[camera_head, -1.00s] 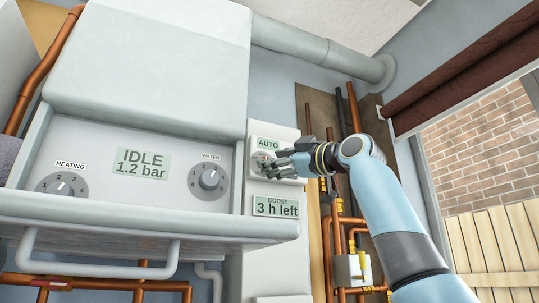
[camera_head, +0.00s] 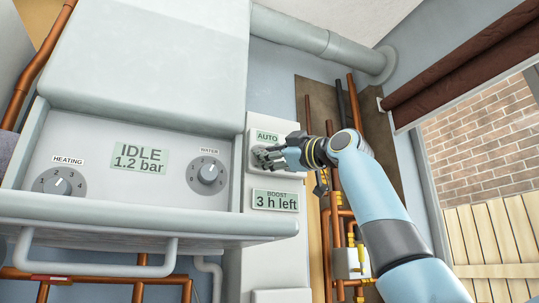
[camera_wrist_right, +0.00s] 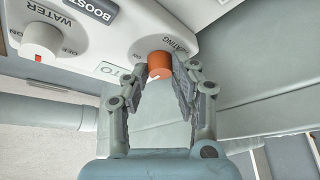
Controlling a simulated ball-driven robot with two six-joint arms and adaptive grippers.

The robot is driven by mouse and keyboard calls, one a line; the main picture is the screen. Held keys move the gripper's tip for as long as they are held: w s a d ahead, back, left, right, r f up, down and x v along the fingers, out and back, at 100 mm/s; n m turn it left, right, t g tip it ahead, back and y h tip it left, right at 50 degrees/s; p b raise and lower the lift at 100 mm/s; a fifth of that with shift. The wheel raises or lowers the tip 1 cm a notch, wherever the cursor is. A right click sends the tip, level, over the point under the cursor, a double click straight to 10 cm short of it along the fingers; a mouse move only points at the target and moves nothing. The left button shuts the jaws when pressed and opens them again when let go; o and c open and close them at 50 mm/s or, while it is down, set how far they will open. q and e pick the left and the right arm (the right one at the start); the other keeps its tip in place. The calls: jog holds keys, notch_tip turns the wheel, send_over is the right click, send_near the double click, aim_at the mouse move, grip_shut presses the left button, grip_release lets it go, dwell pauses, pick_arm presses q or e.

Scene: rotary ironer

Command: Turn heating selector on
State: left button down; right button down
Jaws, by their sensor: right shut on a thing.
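The heating selector is an orange-red round knob (camera_wrist_right: 159,64) with a white mark, on a white control panel (camera_wrist_right: 125,28). Part of a label ending in "ATING" shows beside it in the wrist view. My right gripper (camera_wrist_right: 164,78) is shut on this knob, one finger on each side. In the head view my right gripper (camera_head: 268,157) reaches in from the right to the panel below the AUTO display (camera_head: 267,136), and its fingers cover the knob. My left gripper is not in view.
A white knob (camera_wrist_right: 40,40) labelled WATER sits on the same panel. A BOOST display (camera_head: 275,200) reads "3 h left". The boiler front at left has a HEATING dial (camera_head: 60,182), a WATER dial (camera_head: 208,173) and an "IDLE 1.2 bar" display (camera_head: 139,160). Copper pipes (camera_head: 335,200) run behind my arm.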

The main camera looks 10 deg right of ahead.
jog(key=shift+f+m, duration=0.1)
jog(key=shift+m, duration=0.2)
jog(key=shift+s+a+m+t+h+p, duration=0.1)
jog(key=shift+m+t+h+p, duration=1.05)
jog(key=shift+m, duration=1.7)
jog(key=shift+w+a+m+t+h+p, duration=0.1)
jog(key=shift+m+t+h+p, duration=0.35)
jog(key=shift+m+h, duration=1.85)
jog(key=shift+s+a+m+t+h+p, duration=0.1)
jog(key=shift+m+t+h+p, duration=0.7)
jog(key=shift+m, duration=2.65)
jog(key=c, duration=1.1)
grip_release()
